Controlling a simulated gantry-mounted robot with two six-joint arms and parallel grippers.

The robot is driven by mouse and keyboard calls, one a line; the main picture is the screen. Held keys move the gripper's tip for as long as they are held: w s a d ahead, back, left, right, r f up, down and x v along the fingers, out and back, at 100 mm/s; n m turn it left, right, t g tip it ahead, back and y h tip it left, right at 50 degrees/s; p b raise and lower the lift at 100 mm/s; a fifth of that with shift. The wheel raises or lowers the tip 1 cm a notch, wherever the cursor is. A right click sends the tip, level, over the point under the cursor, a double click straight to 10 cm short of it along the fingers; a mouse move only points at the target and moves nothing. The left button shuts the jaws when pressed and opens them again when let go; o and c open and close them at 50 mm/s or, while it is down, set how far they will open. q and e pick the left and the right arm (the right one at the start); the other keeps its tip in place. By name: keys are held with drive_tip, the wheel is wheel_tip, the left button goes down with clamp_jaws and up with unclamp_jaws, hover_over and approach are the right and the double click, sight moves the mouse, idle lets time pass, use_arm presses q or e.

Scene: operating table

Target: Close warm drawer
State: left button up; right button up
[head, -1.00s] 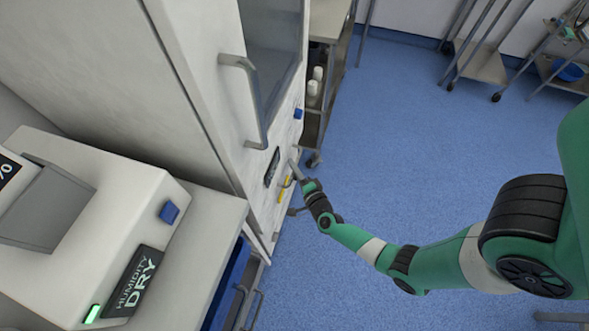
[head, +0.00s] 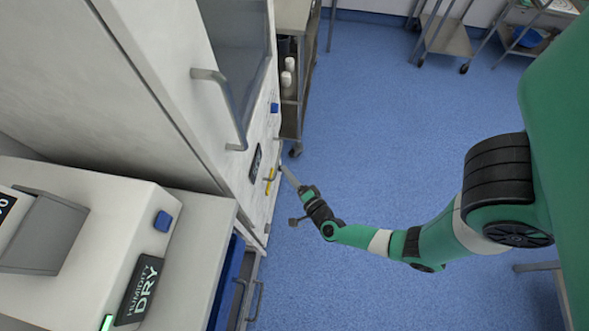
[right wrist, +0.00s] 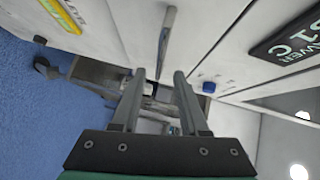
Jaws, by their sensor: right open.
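The white cabinet (head: 225,130) stands at the left in the head view. Its front carries a dark display panel (head: 255,163) and a yellow label (head: 269,181). In the right wrist view, the panel (right wrist: 288,45) reads "21 C" with part of the word "drawer". A metal bar handle (right wrist: 166,42) lies ahead of the fingertips, roughly in line with the gap between them. My right gripper (head: 286,174) is beside the lower cabinet front, open and empty; its fingers also show in the right wrist view (right wrist: 159,74). How far the drawer stands out cannot be told. My left gripper is not in view.
A tall door handle (head: 222,105) juts from the cabinet above. A white humidity device (head: 80,225) sits on the counter at left. Lower pull handles (head: 257,300) are near the bottom. A metal cart (head: 292,110) stands behind the cabinet.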

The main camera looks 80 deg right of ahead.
drive_tip(key=shift+p+v, duration=0.45)
drive_tip(key=shift+v, duration=1.55)
drive_tip(key=shift+d, duration=0.1)
